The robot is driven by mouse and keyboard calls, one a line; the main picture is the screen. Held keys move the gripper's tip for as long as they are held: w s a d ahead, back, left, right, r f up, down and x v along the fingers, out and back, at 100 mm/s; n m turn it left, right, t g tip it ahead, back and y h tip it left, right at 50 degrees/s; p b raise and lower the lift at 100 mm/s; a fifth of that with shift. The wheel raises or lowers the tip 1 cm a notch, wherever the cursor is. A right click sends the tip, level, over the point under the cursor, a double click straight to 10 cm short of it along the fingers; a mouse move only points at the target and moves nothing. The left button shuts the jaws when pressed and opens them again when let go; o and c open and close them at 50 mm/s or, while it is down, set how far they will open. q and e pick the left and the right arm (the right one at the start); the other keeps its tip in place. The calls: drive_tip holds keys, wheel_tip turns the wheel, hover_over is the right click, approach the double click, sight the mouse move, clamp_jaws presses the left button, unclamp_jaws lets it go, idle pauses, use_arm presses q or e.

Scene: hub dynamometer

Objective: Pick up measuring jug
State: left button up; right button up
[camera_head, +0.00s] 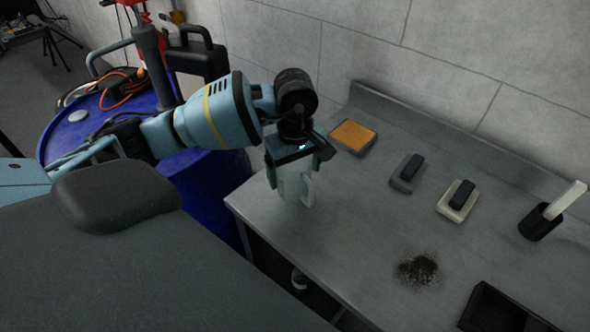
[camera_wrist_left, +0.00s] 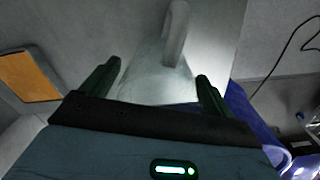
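The measuring jug (camera_head: 297,184) is a pale, translucent vessel at the left end of the grey workbench. Its upper part is hidden under my left gripper (camera_head: 296,160) in the head view. In the left wrist view the jug (camera_wrist_left: 158,84) lies between the two dark fingers of my left gripper (camera_wrist_left: 158,82), with its handle (camera_wrist_left: 176,35) pointing away from the palm. The fingers are spread to either side of the jug, with narrow gaps showing beside it. Whether the jug touches the bench is hard to tell. My right gripper is not in view.
On the bench (camera_head: 330,240) are an orange-topped pad (camera_head: 353,135), two small blocks with dark tops (camera_head: 408,172) (camera_head: 458,200), a black cup (camera_head: 540,224), dark granules (camera_head: 418,270) and a black tray (camera_head: 497,312). A blue drum (camera_head: 205,185) stands left; a wall is behind.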

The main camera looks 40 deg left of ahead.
use_arm(q)
drive_tip(key=c, duration=0.8)
drive_tip(key=shift+c, duration=0.2)
drive_tip(key=shift+r, duration=0.1)
drive_tip(key=shift+r, duration=0.55)
drive_tip(key=s+r+b, duration=0.1)
drive_tip(key=s+r, duration=0.1)
drive_tip(key=s, duration=0.6)
drive_tip(key=s+r+b, duration=0.1)
drive_tip(key=s, duration=0.7)
drive_tip(key=shift+a+r, duration=0.35)
drive_tip(key=shift+a, duration=0.05)
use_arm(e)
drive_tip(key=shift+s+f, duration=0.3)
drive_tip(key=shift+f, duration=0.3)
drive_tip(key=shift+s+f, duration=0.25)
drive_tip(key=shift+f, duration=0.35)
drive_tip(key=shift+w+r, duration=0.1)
use_arm(q)
drive_tip(key=w+d+r+m+p, duration=0.4)
drive_tip(key=d+m+p, duration=0.3)
drive_tip(key=m, duration=0.6)
drive_tip(key=shift+w+d, duration=0.8)
drive_tip(key=shift+d, duration=0.2)
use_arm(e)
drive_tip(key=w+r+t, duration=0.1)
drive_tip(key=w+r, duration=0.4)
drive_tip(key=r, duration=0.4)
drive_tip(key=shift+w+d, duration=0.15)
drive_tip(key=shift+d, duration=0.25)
